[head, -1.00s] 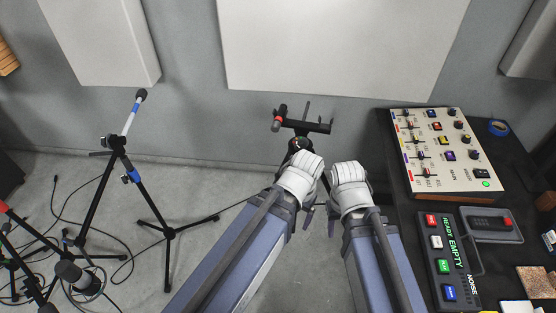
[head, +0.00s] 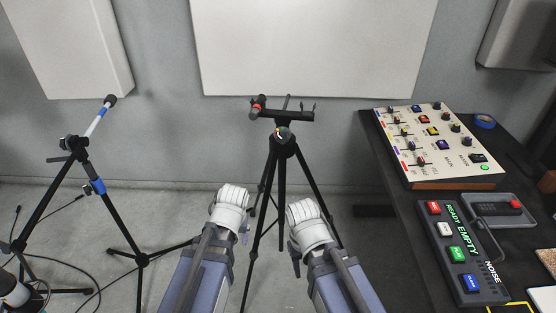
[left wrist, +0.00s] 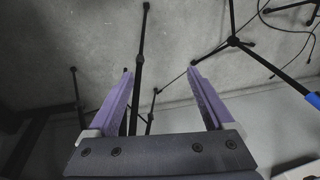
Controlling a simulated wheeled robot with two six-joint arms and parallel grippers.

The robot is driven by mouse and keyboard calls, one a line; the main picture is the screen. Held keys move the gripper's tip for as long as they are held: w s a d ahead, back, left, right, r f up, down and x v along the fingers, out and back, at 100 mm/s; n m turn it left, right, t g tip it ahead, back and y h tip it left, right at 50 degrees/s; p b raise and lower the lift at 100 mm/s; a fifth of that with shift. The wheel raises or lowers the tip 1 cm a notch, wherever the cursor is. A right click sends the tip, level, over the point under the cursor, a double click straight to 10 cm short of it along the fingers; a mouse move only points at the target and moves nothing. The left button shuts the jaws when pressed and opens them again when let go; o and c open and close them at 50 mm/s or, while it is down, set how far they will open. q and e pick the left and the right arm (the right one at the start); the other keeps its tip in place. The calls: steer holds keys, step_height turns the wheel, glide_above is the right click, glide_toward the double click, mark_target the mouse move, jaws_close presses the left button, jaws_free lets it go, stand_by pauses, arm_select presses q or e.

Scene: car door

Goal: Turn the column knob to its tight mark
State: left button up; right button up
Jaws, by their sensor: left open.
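A black tripod stand (head: 279,180) stands ahead in the middle of the head view, with a crossbar on top. A round dark knob with a small light and orange mark (head: 282,133) sits just below the crossbar; I take it as the column knob, but its marks are too small to read. My left gripper (left wrist: 160,70) is open and empty in the left wrist view, above the floor with black stand legs behind it. In the head view, my left wrist is left of the tripod and my right wrist right of it, both apart from the knob. The right jaws are hidden.
The crossbar (head: 286,113) has a red-ringed piece at its left end. Another stand (head: 97,186) with blue bands is at the left, with cables on the floor. A desk at the right holds a mixer (head: 428,150) and a button box (head: 455,250).

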mark_target(282, 140)
arm_select(q)
steer(key=w+a+f+n+t+y+b, duration=0.25)
steer(key=w+a+t+b, duration=0.2)
steer(key=w, duration=0.55)
steer(key=w+d+r+t+b, duration=0.1)
steer(key=w+d+r+t, duration=0.7)
steer(key=w+r, duration=0.35)
steer(key=w+d+r+m+t+h, duration=0.2)
steer(key=d+r+m+t+h, duration=0.25)
steer(key=d, duration=0.65)
steer(key=shift+n+g, duration=0.4)
steer(key=shift+g, duration=0.1)
steer(key=shift+w+a+r, duration=0.1)
steer(key=shift+w, duration=1.9)
steer(key=shift+w+a+r, duration=0.1)
steer(key=shift+w, duration=1.85)
arm_select(e)
step_height(282, 140, down, 8)
steer(key=w+a, duration=0.1)
steer(key=shift+w+a+r, duration=0.15)
steer(key=shift+w+r, duration=0.05)
steer(key=shift+w, duration=0.2)
